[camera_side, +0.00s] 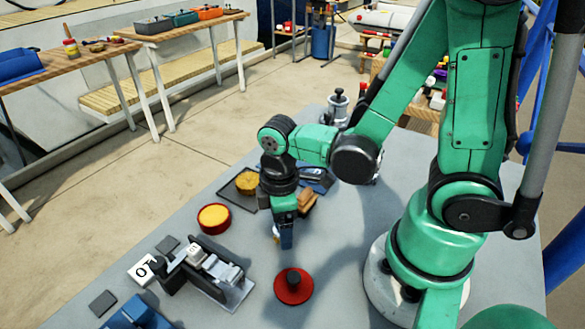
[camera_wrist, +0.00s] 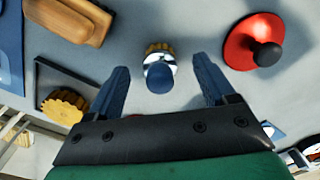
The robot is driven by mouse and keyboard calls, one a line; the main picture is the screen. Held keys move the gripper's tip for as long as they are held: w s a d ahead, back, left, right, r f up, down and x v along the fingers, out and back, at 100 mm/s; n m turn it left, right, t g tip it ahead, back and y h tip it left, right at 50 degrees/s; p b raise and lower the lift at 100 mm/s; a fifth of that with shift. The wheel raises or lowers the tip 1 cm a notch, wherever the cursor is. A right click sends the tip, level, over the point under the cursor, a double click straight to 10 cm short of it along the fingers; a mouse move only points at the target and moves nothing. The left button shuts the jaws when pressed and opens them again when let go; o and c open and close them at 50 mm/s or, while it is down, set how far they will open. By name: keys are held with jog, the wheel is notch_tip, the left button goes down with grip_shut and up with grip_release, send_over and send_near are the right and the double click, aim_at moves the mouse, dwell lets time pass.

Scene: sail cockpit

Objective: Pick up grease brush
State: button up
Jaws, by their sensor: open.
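My gripper (camera_side: 286,240) points down over the grey table, its blue fingers spread. In the wrist view my gripper (camera_wrist: 161,66) has a small upright piece (camera_wrist: 160,72) between its fingers, with clear gaps on both sides. This piece has a blue knob, a shiny silver collar and a tan ribbed edge like bristles; it looks like the grease brush, though I cannot be sure. In the side view it is mostly hidden by my gripper. A wooden block with a raised grip (camera_wrist: 70,18) lies at upper left in the wrist view; it also shows in the side view (camera_side: 307,201).
A red disc with a black knob (camera_side: 293,287) stands close by, right of the fingers in the wrist view (camera_wrist: 250,45). A red-rimmed yellow tin (camera_side: 214,217), a dark tray (camera_side: 232,190) with a yellow ribbed cake, and a dark clamp-like fixture (camera_side: 205,270) stand to the left.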

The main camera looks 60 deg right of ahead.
grip_shut()
jog(key=shift+r, duration=0.2)
notch_tip(320, 180, up, 20)
jog(key=shift+f, duration=0.15)
dwell(0.7)
jog(key=c, duration=0.8)
grip_release()
grip_shut()
